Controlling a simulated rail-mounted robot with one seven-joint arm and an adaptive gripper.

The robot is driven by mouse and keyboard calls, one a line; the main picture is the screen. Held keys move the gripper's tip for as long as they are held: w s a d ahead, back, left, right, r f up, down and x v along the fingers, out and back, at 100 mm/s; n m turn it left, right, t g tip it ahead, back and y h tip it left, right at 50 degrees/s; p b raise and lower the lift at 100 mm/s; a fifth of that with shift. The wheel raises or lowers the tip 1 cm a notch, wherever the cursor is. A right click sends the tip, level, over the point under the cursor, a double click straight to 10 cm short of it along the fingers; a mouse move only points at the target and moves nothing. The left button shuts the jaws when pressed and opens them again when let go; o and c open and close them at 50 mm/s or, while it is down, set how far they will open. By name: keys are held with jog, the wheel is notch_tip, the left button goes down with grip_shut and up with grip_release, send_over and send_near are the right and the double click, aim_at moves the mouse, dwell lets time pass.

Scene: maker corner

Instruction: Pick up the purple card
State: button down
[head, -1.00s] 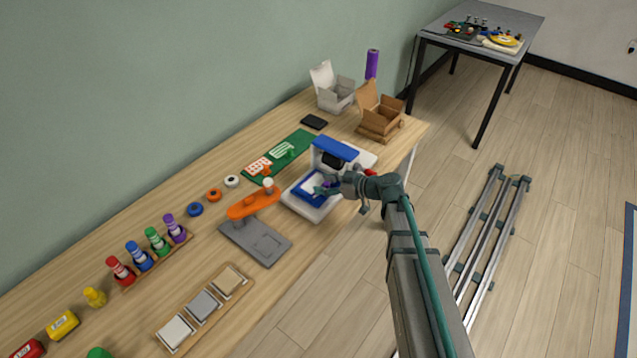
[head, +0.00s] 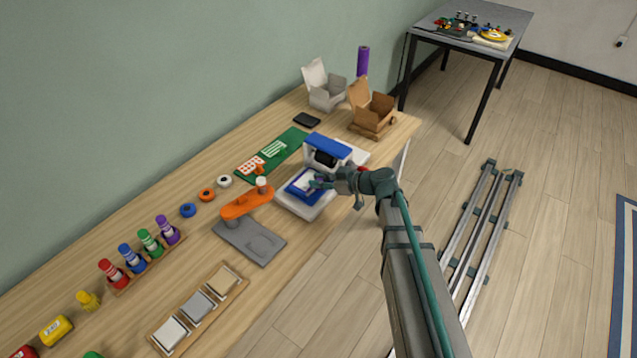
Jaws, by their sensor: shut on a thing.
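A white machine (head: 296,206) with a blue top (head: 327,146) stands near the front edge of the wooden table. A blue-framed bed with a pale surface (head: 303,187) lies on its near part. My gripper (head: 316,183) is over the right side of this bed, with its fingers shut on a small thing. That thing is the purple card, mostly hidden by the fingers and very small at this distance. I cannot tell whether the card is clear of the bed.
An orange press (head: 247,203) on a grey base stands left of the machine. A green mat (head: 272,152) lies behind it. An open cardboard box (head: 372,115) and white box (head: 325,92) stand at the far end. A sample tray (head: 199,307) lies in front.

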jog(key=shift+r+b, duration=0.4)
jog(key=shift+r, duration=0.15)
jog(key=s+d+r+b, duration=0.2)
jog(key=s+r+b, duration=0.6)
jog(key=s+r, duration=0.1)
jog(key=shift+s+d, duration=0.15)
jog(key=shift+s, duration=0.3)
